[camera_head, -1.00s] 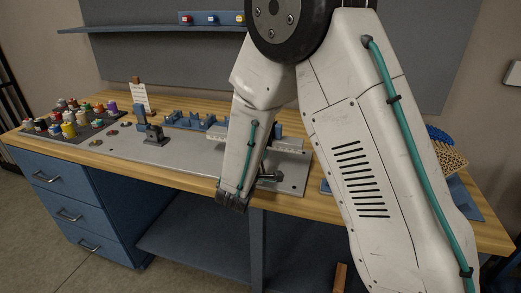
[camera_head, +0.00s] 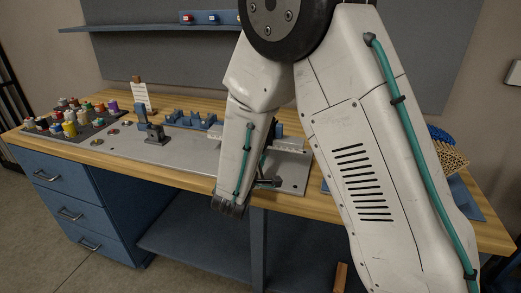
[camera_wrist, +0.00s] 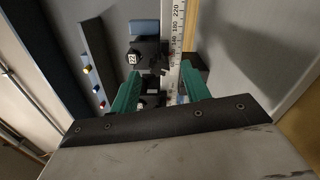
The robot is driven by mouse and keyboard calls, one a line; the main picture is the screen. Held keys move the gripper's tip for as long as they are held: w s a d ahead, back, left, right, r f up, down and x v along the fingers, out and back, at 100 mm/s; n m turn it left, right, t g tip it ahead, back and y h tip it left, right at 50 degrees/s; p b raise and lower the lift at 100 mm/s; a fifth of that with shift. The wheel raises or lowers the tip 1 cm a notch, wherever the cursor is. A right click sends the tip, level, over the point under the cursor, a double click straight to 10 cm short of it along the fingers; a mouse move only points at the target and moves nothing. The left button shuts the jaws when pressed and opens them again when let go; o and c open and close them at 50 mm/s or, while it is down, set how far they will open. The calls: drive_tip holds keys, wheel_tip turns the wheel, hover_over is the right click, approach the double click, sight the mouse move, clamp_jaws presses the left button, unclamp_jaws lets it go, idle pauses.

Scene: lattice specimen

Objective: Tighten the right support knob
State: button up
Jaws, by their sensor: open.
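In the wrist view my gripper (camera_wrist: 158,82) has two green fingers standing apart, open. Small black fixture parts (camera_wrist: 152,82) show between the fingers, and I cannot tell whether a finger touches them. A black support block (camera_wrist: 147,53) with a white number label and a blue top (camera_wrist: 145,27) stands just beyond, beside a white scale (camera_wrist: 173,40). I cannot pick out the right support knob for certain. In the head view my arm hides much of the fixture, and dark hardware (camera_head: 270,182) shows at the grey plate's (camera_head: 292,185) front right; my fingers are not clear there.
A blue shelf (camera_head: 130,28) is on the back wall.

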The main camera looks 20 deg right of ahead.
drive_tip(key=shift+v, duration=2.75)
